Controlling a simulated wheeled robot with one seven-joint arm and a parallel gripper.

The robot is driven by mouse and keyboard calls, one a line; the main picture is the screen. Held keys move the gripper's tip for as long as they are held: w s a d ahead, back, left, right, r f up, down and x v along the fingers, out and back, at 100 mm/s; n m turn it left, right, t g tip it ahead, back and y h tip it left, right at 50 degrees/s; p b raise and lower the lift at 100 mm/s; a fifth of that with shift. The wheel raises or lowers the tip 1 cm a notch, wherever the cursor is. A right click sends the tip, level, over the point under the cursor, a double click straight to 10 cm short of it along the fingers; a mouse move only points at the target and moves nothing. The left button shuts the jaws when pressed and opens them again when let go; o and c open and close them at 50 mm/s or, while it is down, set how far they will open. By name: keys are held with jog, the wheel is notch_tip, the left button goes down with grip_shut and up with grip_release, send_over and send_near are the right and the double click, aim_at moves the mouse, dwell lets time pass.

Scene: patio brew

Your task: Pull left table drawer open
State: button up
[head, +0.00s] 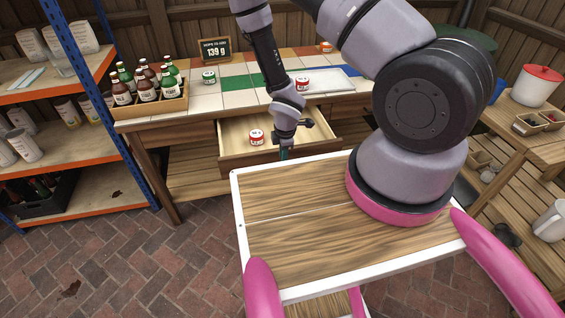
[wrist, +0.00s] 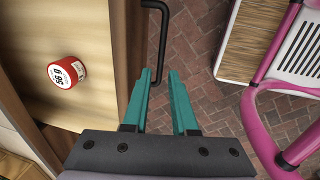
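The table drawer (head: 235,156) stands pulled out from the wooden table, with a red-and-white tin (head: 256,137) inside. The open drawer and the tin (wrist: 66,73) also show at the left of the wrist view. The black drawer handle (wrist: 162,38) is on its front. My gripper (head: 284,154) is just outside the drawer front. In the wrist view its teal fingers (wrist: 160,72) are apart, with the handle's bar reaching between or just beyond their tips. I cannot tell whether they touch it. My arm hides the table's right part.
A bottle crate (head: 150,106), green tin (head: 208,77), another red tin (head: 302,84) and sign (head: 215,50) stand on the tabletop. A blue-framed shelf (head: 95,95) is at left, a side table (head: 535,150) at right.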

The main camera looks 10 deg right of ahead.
jog(key=r, duration=0.2)
jog(key=s+r, duration=0.1)
jog(key=r, duration=0.2)
jog(key=shift+r, duration=0.1)
jog(key=w+d+r+m+t, duration=0.15)
jog(key=r+m, duration=0.25)
jog(key=r, duration=0.6)
jog(key=w+d+r+m, duration=0.2)
jog(key=r+m, duration=0.2)
jog(key=r, duration=0.6)
jog(key=w+d+r+m+t, duration=0.15)
jog(key=r+m, duration=0.25)
jog(key=r, duration=0.7)
jog(key=s+d+r+m+t+y, duration=0.2)
jog(key=s+r+m, duration=0.8)
jog(key=s+r, duration=0.8)
notch_tip(320, 180, up, 4)
jog(key=shift+s+r, duration=0.1)
jog(key=shift+s, duration=0.05)
